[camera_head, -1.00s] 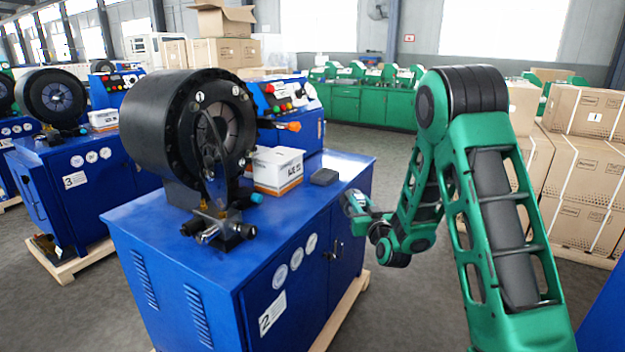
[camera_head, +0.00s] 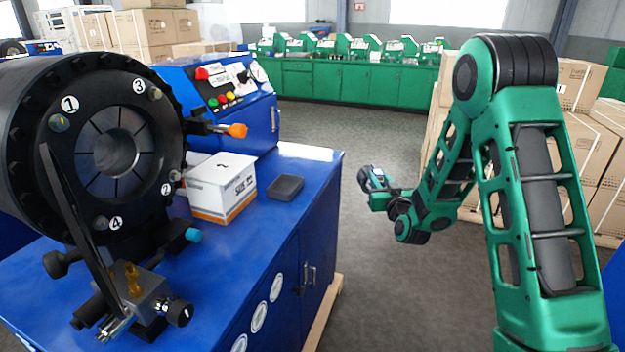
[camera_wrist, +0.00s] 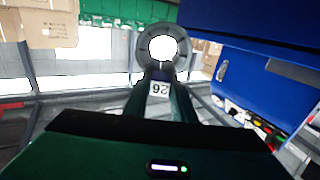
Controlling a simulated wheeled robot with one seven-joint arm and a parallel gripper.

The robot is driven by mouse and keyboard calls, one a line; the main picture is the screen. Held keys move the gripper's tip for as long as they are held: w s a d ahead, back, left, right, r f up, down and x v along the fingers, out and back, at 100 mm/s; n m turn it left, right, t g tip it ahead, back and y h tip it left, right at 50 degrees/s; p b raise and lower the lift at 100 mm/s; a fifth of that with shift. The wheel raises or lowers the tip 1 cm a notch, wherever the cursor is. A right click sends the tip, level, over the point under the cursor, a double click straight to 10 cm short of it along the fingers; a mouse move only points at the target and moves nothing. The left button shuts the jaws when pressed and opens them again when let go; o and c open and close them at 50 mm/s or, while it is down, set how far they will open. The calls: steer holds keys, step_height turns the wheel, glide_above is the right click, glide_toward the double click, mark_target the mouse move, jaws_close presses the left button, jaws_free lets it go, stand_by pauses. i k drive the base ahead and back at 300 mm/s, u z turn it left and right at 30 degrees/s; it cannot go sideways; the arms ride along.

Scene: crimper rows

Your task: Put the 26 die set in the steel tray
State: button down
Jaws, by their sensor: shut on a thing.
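The 26 die set (camera_wrist: 160,48), a grey ring with a white label reading 26, is between my fingers in the wrist view. The label appears upside down. My gripper (camera_wrist: 161,92) is shut on it and holds it in the air. In the head view my gripper (camera_head: 366,180) is small, over open floor right of the blue cabinet, and the die set is hard to make out there. A small dark grey tray (camera_head: 286,188) lies on the cabinet top, left of my gripper and apart from it. It looks empty.
The blue cabinet (camera_head: 312,180) carries a black crimper head (camera_head: 150,110) marked 1 to 4, a white-and-orange box (camera_head: 222,187) beside the tray, and a control panel (camera_head: 228,85). Cartons (camera_head: 590,150) stand at right. Green benches (camera_head: 340,90) line the back. Grey floor lies between.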

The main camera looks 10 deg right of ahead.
mark_target(290, 189)
steer(key=z, duration=0.35)
steer(key=i, duration=0.95)
steer(key=z, duration=0.4)
